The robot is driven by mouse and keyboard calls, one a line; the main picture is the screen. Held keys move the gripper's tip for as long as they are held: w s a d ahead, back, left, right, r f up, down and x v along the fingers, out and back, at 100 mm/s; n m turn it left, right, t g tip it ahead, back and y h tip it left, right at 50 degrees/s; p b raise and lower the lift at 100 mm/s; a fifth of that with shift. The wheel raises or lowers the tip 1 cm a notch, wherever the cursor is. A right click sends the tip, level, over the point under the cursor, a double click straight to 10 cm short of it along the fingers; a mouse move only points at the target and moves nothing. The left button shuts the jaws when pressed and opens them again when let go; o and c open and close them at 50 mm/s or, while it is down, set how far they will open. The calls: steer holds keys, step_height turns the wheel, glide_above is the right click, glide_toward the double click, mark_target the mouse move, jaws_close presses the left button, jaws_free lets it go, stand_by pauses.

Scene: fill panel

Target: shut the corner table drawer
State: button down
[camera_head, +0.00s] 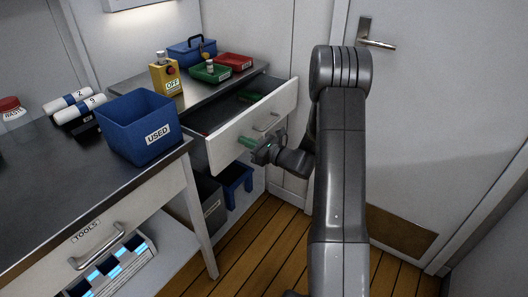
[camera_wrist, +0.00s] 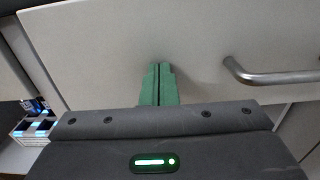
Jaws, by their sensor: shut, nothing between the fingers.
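The corner table drawer (camera_head: 226,148) stands pulled out from the corner table (camera_head: 208,89). Its white front faces my arm, and a green item shows inside it. The bar handle (camera_wrist: 262,74) of the drawer is to the right of my fingers in the wrist view. My gripper (camera_head: 242,141) is shut and empty, with its green fingertips at the drawer front, left of the handle. In the wrist view the shut fingertips (camera_wrist: 159,68) point at the plain white panel. I cannot tell for sure whether they touch it.
On the corner table are a yellow OFF box (camera_head: 165,76), a green tray (camera_head: 211,72), a red tray (camera_head: 233,62) and a blue toolbox (camera_head: 192,51). A blue USED bin (camera_head: 138,127) stands on the left bench. A blue stool (camera_head: 236,179) is below the drawer. A door (camera_head: 440,90) is at the right.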

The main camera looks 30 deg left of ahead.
steer(key=a, duration=0.5)
steer(key=a+b, duration=0.1)
steer(key=a, duration=0.4)
steer(key=w+a+b, duration=0.1)
steer(key=a, duration=0.4)
steer(key=shift+a, duration=0.25)
steer(key=shift+w+a, duration=0.1)
steer(key=shift+a, duration=0.05)
steer(key=shift+r, duration=0.2)
steer(key=shift+a+r, duration=0.1)
steer(key=shift+w+d+b, duration=0.1)
steer(key=shift+d+b, duration=0.2)
steer(key=shift+b, duration=0.05)
steer(key=s+d, duration=0.1)
steer(key=d, duration=1.2)
steer(key=shift+s+d+f, duration=0.15)
steer(key=shift+d+f, duration=0.15)
steer(key=shift+d, duration=0.1)
